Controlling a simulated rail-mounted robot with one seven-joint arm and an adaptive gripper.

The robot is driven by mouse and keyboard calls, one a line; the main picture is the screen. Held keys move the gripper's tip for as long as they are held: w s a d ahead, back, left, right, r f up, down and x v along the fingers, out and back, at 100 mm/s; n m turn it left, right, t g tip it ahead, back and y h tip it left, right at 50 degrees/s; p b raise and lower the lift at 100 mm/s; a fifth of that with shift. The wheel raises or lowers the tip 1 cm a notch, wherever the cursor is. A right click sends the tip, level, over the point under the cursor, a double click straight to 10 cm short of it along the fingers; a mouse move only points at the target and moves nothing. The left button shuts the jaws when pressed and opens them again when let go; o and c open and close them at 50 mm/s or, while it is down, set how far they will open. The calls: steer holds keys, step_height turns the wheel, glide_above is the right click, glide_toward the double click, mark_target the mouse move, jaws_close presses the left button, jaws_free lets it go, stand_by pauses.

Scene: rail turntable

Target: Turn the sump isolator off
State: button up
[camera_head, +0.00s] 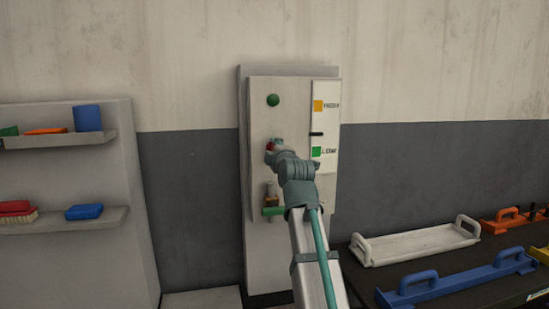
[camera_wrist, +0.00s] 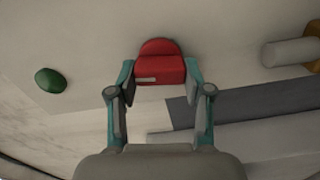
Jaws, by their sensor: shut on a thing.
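The isolator is a red knob (camera_wrist: 160,68) with a pale mark on its front, mounted on a light grey panel (camera_head: 259,170). In the wrist view my gripper (camera_wrist: 160,82) has one teal finger on each side of the knob and is shut on it. In the head view only a bit of red (camera_head: 269,147) shows at my gripper (camera_head: 274,148); the arm hides most of the knob. The knob's exact angle is hard to tell.
A green round lamp (camera_head: 272,100) sits above the knob. A white label strip (camera_head: 326,125) with orange and green squares is at right. Shelves (camera_head: 62,142) stand left; a dark table (camera_head: 385,275) with a white tray (camera_head: 415,243) is right.

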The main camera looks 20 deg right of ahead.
steer(key=shift+n+b, duration=0.45)
steer(key=shift+n, duration=0.65)
steer(key=o, duration=1.2)
steer(key=shift+c, duration=0.2)
steer(key=shift+s, duration=0.1)
steer(key=v, duration=1.2)
